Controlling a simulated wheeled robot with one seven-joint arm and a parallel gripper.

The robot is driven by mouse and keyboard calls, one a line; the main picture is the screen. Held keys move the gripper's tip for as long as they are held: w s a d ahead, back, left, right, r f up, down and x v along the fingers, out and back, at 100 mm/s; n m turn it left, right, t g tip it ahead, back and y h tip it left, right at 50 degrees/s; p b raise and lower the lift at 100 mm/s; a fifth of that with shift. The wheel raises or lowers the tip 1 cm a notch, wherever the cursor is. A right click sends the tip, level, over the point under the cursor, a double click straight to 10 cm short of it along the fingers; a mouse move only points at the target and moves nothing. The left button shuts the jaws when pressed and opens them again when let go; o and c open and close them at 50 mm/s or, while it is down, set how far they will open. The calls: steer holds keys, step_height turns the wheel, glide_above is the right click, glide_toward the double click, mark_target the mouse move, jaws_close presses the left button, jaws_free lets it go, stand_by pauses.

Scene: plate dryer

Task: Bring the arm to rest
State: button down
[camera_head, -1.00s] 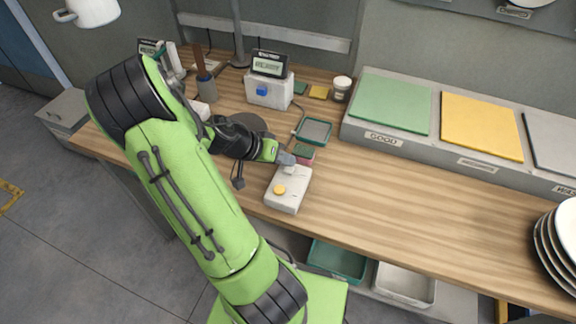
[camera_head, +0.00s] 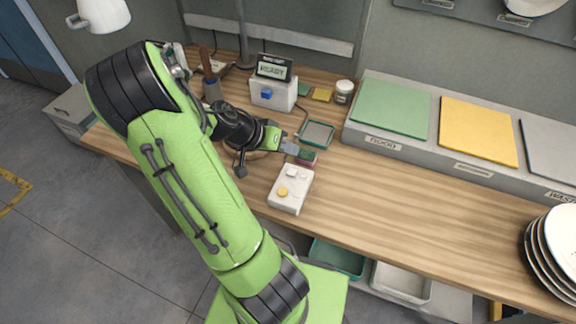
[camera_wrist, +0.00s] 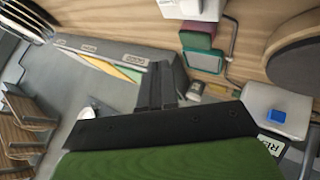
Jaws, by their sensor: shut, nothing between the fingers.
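My green arm reaches over the wooden bench (camera_head: 400,215) from the front left. My gripper (camera_head: 290,148) is shut and empty, held above the bench beside a small dark green and pink block (camera_head: 306,157). Its fingers are together in the wrist view (camera_wrist: 166,85). A white control box (camera_head: 291,188) with a yellow button lies just nearer than the gripper, apart from it in the head view.
A teal-edged tray (camera_head: 317,133) lies just beyond the gripper. A white box with a display (camera_head: 273,92) stands behind. A raised shelf (camera_head: 385,143) with green, yellow and grey mats is at right. Stacked plates (camera_head: 553,250) stand far right. The bench's front middle is clear.

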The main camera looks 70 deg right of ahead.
stand_by(0.4)
steer(key=w+a+r+n+t+y, duration=0.1)
steer(key=w+a+r+n+t, duration=0.35)
steer(key=w+a, duration=0.35)
steer(key=w+a+r+n+t+y, duration=0.1)
steer(key=w+a+r+n+t, duration=0.35)
steer(key=a, duration=0.55)
steer(key=s+a+r+n+t+y, duration=0.1)
steer(key=a+r+n+t, duration=0.1)
steer(key=a+n, duration=0.3)
steer(key=s+a+r+n+t+y, duration=0.2)
steer(key=a+r+n, duration=0.2)
steer(key=a, duration=0.7)
steer(key=shift+a+n, duration=0.15)
steer(key=shift+n, duration=0.85)
